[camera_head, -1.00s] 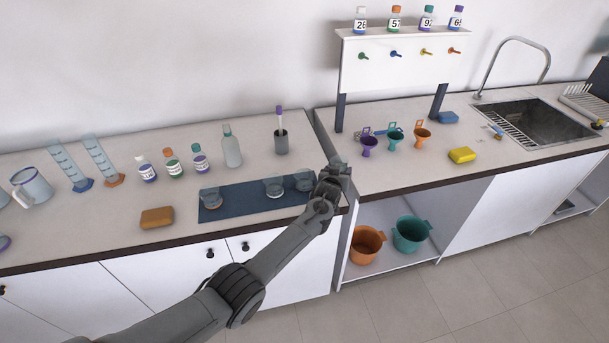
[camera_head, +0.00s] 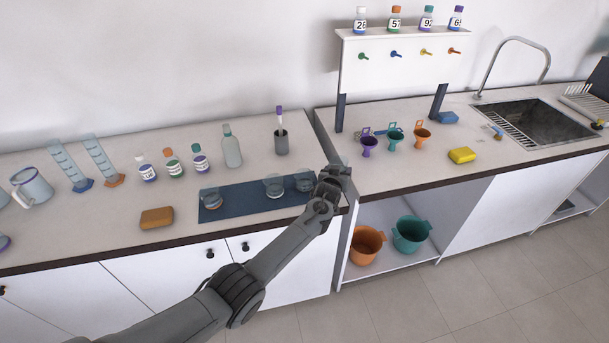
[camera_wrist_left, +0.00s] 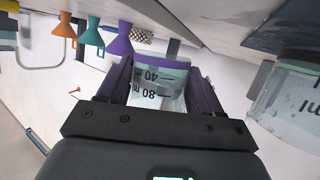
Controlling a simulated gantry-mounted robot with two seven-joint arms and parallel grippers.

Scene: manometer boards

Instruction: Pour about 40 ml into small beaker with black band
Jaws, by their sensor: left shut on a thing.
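My left gripper (camera_head: 336,177) is over the counter's right end, just right of the dark blue mat (camera_head: 238,206). In the left wrist view, my left gripper (camera_wrist_left: 157,88) is shut on a clear beaker with a purple band (camera_wrist_left: 152,64) and 40 and 80 marks. That view is upside down. A second clear beaker (camera_wrist_left: 284,100) with ml lettering stands apart at its right; its band looks dark teal. On the mat are a beaker (camera_head: 211,198) at the left, one in the middle (camera_head: 273,185) and one at the right (camera_head: 304,180). I cannot make out a black band. My right gripper is out of view.
An orange-brown sponge (camera_head: 156,217) lies left of the mat. A clear bottle (camera_head: 231,148), small labelled bottles (camera_head: 200,159) and a pen cup (camera_head: 281,142) stand behind. Measuring cylinders (camera_head: 102,161) stand further left.

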